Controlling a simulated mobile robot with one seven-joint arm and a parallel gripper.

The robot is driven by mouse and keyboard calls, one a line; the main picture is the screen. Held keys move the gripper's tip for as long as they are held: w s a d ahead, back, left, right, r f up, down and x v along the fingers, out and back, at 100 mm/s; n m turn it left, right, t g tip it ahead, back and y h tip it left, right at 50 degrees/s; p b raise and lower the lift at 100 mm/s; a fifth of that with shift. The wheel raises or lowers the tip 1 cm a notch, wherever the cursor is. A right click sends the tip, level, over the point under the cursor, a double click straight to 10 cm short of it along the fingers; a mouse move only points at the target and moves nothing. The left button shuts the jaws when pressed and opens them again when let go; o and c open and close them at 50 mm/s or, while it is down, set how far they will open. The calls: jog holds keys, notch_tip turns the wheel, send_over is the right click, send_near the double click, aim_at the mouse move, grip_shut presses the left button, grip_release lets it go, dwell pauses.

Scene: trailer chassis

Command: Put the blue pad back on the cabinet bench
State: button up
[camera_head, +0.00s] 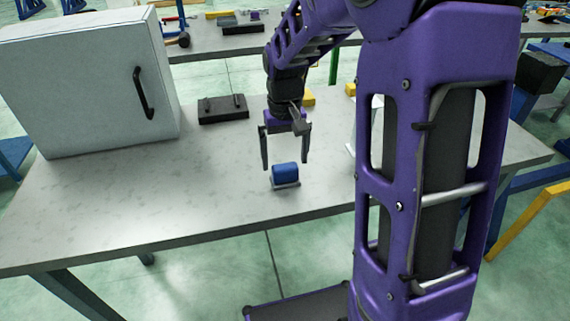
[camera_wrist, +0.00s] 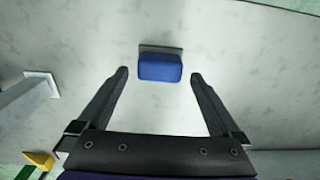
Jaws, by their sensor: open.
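The blue pad (camera_head: 285,174) is a small blue block with a grey base. It sits on the grey bench (camera_head: 130,210) with the white cabinet (camera_head: 85,85), near the bench's front edge. In the wrist view the blue pad (camera_wrist: 160,67) lies just beyond the fingertips, centred between them. My gripper (camera_head: 286,164) points down above the bench, open and empty, with the pad below and slightly in front of it. In the wrist view my gripper's fingers (camera_wrist: 159,73) stand wide apart, on either side of the pad, not visibly touching it.
A dark box with knobs (camera_head: 223,109) lies on the bench behind my gripper, right of the cabinet. A yellow item (camera_head: 308,97) is at the back. A pale upright part (camera_wrist: 25,98) stands left in the wrist view. Bare bench surrounds the pad.

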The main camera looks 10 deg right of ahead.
aim_at(285, 166)
notch_tip(285, 166, up, 8)
jog(key=p, duration=0.1)
jog(key=shift+r, duration=0.25)
